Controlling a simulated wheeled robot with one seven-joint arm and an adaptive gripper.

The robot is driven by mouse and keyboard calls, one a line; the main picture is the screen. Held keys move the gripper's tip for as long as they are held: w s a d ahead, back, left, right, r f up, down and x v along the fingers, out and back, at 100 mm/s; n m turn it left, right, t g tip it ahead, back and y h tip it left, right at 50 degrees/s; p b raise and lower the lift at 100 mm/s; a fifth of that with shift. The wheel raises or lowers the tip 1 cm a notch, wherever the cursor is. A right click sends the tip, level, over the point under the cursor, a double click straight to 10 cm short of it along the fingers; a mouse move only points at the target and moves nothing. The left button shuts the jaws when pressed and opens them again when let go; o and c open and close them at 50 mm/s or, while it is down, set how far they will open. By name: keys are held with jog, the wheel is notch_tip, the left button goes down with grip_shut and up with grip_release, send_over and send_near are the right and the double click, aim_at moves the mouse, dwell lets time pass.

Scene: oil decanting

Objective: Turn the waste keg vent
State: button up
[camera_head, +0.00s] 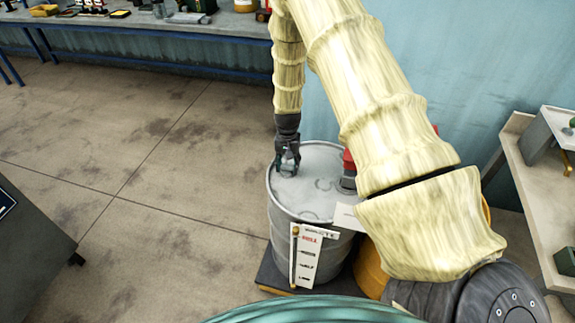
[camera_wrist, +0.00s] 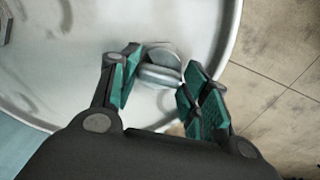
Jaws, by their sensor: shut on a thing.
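The waste keg (camera_head: 280,205) is a grey metal drum standing upright, with a white level label (camera_head: 306,258) on its front. My gripper (camera_head: 287,172) points down at the left part of the keg's lid. In the wrist view the vent (camera_wrist: 161,66) is a small round grey metal cap near the lid's rim. My gripper (camera_wrist: 158,82) has its teal-padded fingers on either side of the vent, shut on it. The lid (camera_wrist: 75,90) fills much of the wrist view. In the head view the vent is mostly hidden by the fingers.
A red item (camera_head: 348,165) stands at the right of the lid, and a yellow drum (camera_head: 371,268) is behind my arm. A workbench (camera_head: 240,25) with tools runs along the back wall. A side table (camera_head: 535,185) is at right.

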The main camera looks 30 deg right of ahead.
aim_at(288, 165)
jog(key=shift+m, duration=0.5)
jog(key=o, duration=1)
notch_tip(288, 165, up, 12)
jog(key=shift+r, duration=0.1)
dwell(0.6)
